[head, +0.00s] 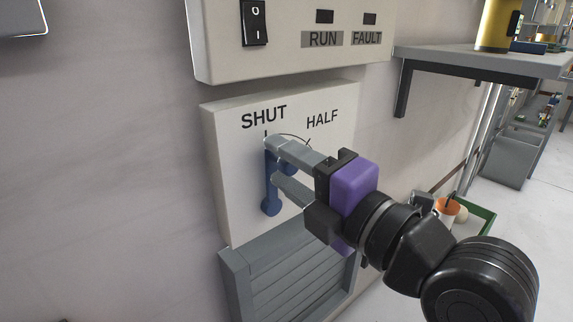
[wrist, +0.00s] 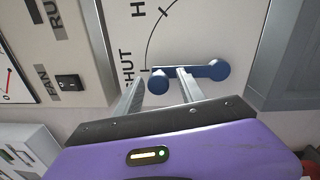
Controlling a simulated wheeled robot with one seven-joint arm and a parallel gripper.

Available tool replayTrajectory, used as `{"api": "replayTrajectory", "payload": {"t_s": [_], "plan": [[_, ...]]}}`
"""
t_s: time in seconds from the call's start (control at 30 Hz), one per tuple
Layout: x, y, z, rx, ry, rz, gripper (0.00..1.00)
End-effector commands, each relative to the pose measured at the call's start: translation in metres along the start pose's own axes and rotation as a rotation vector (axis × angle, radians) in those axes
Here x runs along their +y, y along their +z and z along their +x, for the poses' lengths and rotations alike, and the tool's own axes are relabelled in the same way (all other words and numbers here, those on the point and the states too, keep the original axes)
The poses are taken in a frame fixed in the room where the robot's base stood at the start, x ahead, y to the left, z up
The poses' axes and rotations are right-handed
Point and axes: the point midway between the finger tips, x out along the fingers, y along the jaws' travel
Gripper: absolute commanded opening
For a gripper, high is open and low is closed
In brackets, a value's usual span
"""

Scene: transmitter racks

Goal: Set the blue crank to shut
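The blue crank (head: 270,206) is mounted on a white panel (head: 232,190) with the labels SHUT and HALF. Its round hub is at the bottom and its arm points up at the tick under SHUT. In the wrist view the crank (wrist: 213,70) lies sideways, its knob end close to the SHUT tick. My gripper (head: 274,161) is at the panel with its fingers apart. In the wrist view my gripper (wrist: 159,76) has one finger on each side of the knob, with gaps visible. In the head view the fingers hide part of the crank.
Above is a box with a black rocker switch (head: 254,22) and RUN and FAULT labels. A grey louvred unit (head: 285,278) is below the panel. A grey shelf (head: 480,62) with a yellow cylinder (head: 497,24) juts out at right. Bare wall lies left.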

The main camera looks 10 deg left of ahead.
Motion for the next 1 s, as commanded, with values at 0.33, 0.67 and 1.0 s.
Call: {"api": "replayTrajectory", "payload": {"t_s": [0.33, 0.67, 1.0], "plan": [[0.001, 0.002, -0.011, -0.005, 0.0, 0.001, 0.47], [0.001, 0.002, -0.062, -0.005, 0.0, 0.001, 0.47], [0.0, 0.0, -0.079, -0.001, 0.001, 0.0, 0.47]]}}
